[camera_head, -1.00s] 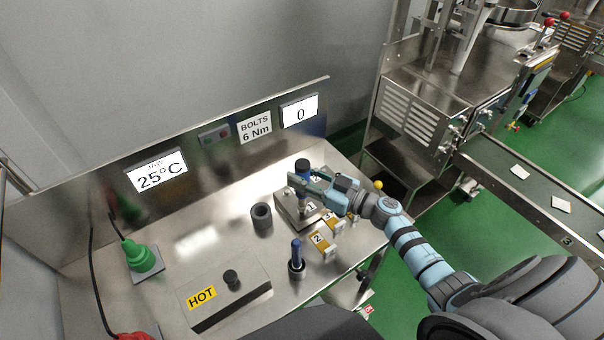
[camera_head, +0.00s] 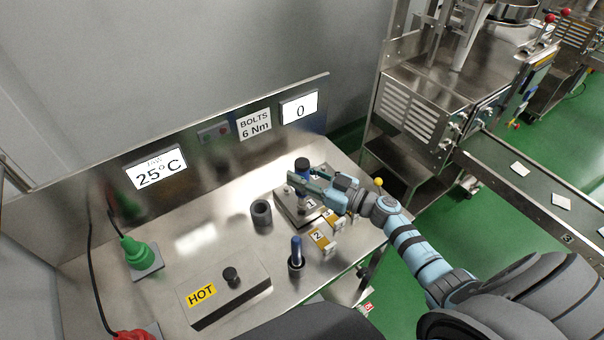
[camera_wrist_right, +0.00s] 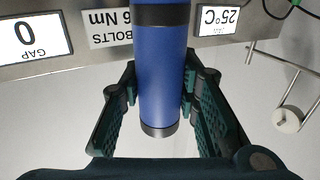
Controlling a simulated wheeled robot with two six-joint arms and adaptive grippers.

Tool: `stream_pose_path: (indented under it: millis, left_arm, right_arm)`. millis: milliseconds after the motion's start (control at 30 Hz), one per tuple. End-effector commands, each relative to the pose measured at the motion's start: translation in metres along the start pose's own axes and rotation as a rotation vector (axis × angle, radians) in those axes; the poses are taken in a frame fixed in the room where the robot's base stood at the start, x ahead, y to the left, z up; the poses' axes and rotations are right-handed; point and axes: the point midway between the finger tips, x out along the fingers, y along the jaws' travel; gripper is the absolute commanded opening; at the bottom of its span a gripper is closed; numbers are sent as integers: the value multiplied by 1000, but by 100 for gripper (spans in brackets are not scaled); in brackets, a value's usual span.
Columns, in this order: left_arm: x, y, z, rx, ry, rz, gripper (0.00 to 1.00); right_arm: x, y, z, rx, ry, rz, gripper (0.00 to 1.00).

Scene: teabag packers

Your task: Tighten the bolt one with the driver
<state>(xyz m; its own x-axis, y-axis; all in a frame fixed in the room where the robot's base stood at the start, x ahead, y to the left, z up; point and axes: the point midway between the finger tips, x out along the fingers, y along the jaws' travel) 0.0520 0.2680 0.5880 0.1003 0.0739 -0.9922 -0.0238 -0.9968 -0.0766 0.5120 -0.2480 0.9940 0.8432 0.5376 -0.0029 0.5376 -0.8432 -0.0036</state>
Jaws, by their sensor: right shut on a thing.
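The driver is a blue cylinder with black bands (camera_head: 302,164), standing about upright over the metal block (camera_head: 286,208) marked 1. My right gripper (camera_head: 300,184) is shut on it. In the right wrist view the driver (camera_wrist_right: 162,85) stands between both fingers of the gripper (camera_wrist_right: 160,112). The bolt under the driver is hidden by the tool and gripper, so I cannot tell whether the driver's tip touches it. My left gripper is not in view.
A second blue-handled tool (camera_head: 296,248) stands in a round holder. A dark hollow cylinder (camera_head: 261,213), yellow-labelled parts (camera_head: 319,239) and a HOT box (camera_head: 240,296) are on the steel table. The display (camera_head: 299,107) reads 0; a sign (camera_head: 254,124) reads BOLTS 6 Nm.

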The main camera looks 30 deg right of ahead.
Motion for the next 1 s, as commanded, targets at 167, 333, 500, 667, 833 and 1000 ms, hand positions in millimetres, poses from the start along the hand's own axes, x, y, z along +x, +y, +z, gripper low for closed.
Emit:
stream_pose_path:
  millis: [167,333,500,667,833,1000]
  left_arm:
    - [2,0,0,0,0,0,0]
    - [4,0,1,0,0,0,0]
    - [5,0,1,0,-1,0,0]
    - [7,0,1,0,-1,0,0]
    - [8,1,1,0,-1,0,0]
    - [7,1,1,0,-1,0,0]
  right_arm:
    - [0,0,2,0,2,0,0]
    - [0,0,5,-1,1,0,0]
    - [0,0,8,-1,1,0,0]
    - [0,0,10,-1,1,0,0]
    - [0,0,12,0,0,-1,0]
    - [0,0,12,1,-1,0,0]
